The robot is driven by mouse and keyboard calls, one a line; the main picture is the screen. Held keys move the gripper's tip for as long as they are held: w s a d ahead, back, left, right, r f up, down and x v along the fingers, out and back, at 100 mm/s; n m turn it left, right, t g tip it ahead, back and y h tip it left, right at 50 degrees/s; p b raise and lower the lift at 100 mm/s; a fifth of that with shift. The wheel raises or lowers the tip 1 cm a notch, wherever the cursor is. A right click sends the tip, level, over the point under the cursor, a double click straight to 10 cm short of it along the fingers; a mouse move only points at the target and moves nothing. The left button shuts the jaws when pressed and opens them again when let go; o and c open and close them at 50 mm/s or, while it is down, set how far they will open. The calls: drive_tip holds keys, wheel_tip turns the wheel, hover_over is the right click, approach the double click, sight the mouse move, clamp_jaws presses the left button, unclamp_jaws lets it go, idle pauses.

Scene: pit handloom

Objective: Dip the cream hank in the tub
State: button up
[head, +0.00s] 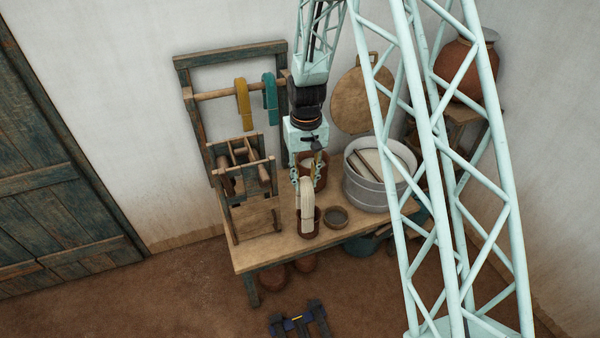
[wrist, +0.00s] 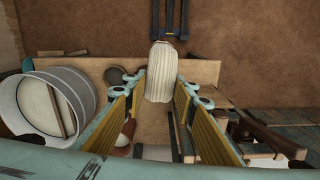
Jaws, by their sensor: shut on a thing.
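The cream hank (head: 307,200) hangs from my gripper (head: 308,172), which is shut on it. In the wrist view the hank (wrist: 162,72) shows as a ribbed cream loop between the fingertips (wrist: 162,92). In the head view it overlaps a small reddish-brown pot (head: 310,224) on the table; I cannot tell the gap between them. The pale grey round tub (head: 372,195) stands on the table to the right of the hank. It also shows at the left of the wrist view (wrist: 27,88).
The wooden table (head: 265,258) also bears a small dark bowl (head: 337,216) and a wooden winding frame (head: 232,190). Yellow (head: 242,103) and teal (head: 270,98) hanks hang on a rack behind. A round tan basket lid (head: 358,100) is on the wall.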

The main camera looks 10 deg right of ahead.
sight(309, 206)
drive_tip(key=f+b, duration=0.3)
drive_tip(key=f, duration=0.1)
drive_tip(key=f+b, duration=0.4)
drive_tip(key=s+d+f+b, duration=0.1)
drive_tip(key=f+b, duration=0.2)
drive_tip(key=f, duration=0.2)
drive_tip(key=shift+d, duration=0.2)
